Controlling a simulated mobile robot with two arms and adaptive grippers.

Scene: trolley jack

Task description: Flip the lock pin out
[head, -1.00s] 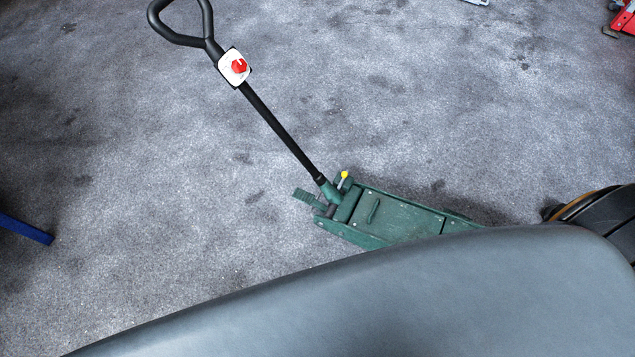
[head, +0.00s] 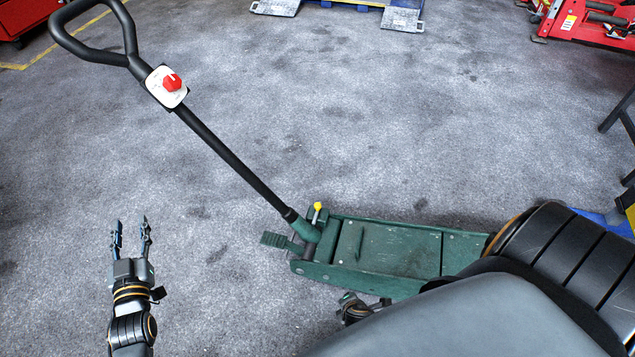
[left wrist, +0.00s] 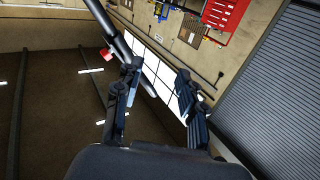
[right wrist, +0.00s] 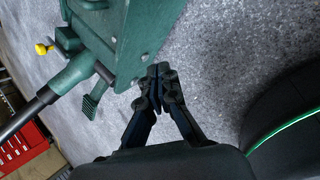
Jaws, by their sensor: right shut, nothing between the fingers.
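The green trolley jack (head: 390,250) stands on the floor, its black handle (head: 235,155) leaning up to the left. A short pin with a yellow knob (head: 318,206) stands beside the handle socket; it also shows in the right wrist view (right wrist: 42,50). I cannot tell for sure that it is the lock pin. My left gripper (head: 131,228) is open and empty, left of the jack and apart from it. The left wrist view shows the handle (left wrist: 108,28) beyond its fingers. My right gripper (right wrist: 158,72) is shut and empty, close to the jack's side, beside the green pedal (right wrist: 95,97).
A white plate with a red knob (head: 167,86) sits on the handle. Red equipment (head: 590,35) stands at the far right, and a blue frame with grey plates (head: 402,18) at the back. Grey floor around the jack's left and far sides is clear.

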